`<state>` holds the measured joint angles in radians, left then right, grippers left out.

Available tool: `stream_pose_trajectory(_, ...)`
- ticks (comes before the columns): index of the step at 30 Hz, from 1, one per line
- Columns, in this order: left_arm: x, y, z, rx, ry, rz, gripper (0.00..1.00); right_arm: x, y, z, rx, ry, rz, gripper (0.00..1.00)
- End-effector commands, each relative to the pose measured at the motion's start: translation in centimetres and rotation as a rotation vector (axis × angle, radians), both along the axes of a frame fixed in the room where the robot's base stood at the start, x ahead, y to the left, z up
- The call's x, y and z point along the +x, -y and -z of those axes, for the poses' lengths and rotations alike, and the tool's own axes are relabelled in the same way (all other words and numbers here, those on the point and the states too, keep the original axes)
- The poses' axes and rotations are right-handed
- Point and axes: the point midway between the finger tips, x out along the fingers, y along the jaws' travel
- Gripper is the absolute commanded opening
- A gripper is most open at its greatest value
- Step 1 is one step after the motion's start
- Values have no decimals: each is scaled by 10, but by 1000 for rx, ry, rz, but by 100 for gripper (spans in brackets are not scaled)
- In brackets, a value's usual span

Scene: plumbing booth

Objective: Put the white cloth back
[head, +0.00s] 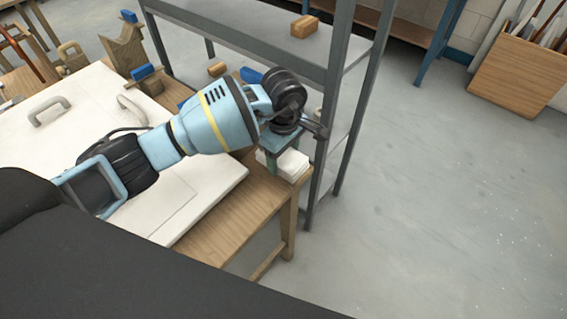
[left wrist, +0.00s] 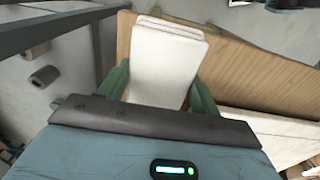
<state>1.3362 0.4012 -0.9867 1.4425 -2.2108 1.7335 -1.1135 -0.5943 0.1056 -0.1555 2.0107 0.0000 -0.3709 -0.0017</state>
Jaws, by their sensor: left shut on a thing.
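The white cloth (head: 291,164) is a folded, layered pad at the right end of the wooden table (head: 226,218). It also shows in the left wrist view (left wrist: 166,58), with its far end over the wooden top. My left gripper (head: 275,162) is at the cloth, pointing down. In the left wrist view its green fingers (left wrist: 160,92) stand on either side of the cloth and are shut on it. I cannot tell whether the cloth rests on the table or is just above it. The gripper hides the cloth's near end. My right gripper is not in view.
A grey metal shelf rack (head: 330,95) stands close beside the table's end and my left gripper. A wooden block (head: 304,26) lies on it. A large white board (head: 200,190) covers much of the table. The floor (head: 440,200) to the right is clear.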

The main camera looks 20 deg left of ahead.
Motion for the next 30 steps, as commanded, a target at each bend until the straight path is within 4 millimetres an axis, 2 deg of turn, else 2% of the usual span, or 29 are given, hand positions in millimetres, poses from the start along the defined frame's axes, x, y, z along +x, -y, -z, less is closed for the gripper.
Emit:
stream_pose_trajectory(5,0,0,5,0,0,-1,45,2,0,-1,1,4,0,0)
stream_pose_trajectory(13,0,0,37,1,-2,-2,45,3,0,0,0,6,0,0)
stream_pose_trajectory(24,0,0,41,1,0,0,45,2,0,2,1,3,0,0)
stream_pose_trajectory(25,0,0,41,1,0,0,66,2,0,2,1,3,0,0)
stream_pose_trajectory(30,0,0,40,1,0,0,85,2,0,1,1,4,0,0)
